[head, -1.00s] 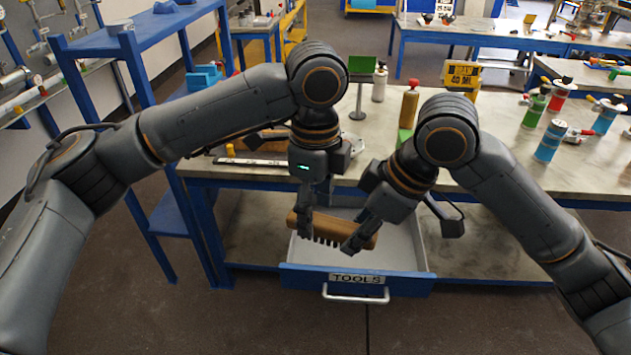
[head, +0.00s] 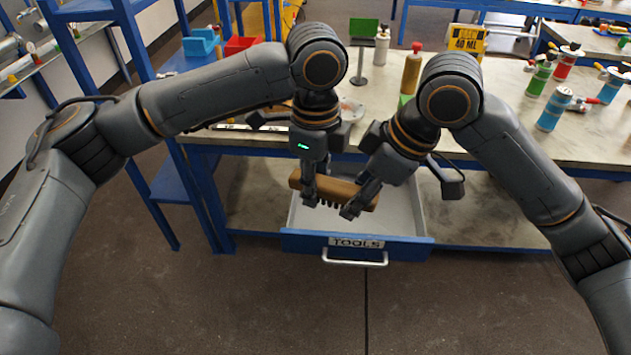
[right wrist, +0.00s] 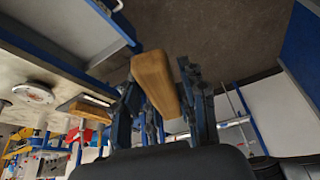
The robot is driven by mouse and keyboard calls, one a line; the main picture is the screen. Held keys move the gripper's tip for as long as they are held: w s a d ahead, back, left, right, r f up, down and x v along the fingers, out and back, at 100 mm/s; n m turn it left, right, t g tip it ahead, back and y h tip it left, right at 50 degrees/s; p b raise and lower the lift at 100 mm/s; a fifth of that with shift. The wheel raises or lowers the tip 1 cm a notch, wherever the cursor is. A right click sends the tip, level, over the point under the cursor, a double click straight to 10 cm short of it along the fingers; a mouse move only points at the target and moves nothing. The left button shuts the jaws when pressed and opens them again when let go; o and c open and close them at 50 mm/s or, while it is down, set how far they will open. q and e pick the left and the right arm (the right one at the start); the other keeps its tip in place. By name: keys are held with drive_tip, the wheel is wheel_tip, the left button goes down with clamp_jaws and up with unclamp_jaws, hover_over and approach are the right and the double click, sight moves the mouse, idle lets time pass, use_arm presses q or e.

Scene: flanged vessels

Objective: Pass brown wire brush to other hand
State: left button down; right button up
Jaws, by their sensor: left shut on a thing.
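The brown wire brush (head: 338,190) is held level above the open drawer in the head view, with dark bristles facing down. My left gripper (head: 309,197) is shut on its left part. My right gripper (head: 357,203) is at the brush's right part, coming down from the upper right. In the right wrist view the brush (right wrist: 154,78) shows as a brown block between my right gripper's fingers (right wrist: 160,92), which stand apart on its two sides. Contact with the fingers is hard to make out. Part of the brush is hidden behind the fingers.
The drawer (head: 357,242), marked TOOLS, is pulled out under the workbench (head: 480,110). An orange bottle (head: 411,72), a green sign (head: 363,30) and several coloured canisters stand on the bench. A blue shelf frame (head: 165,170) stands at the left. The floor in front is clear.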

drive_tip(key=shift+o, duration=1.1)
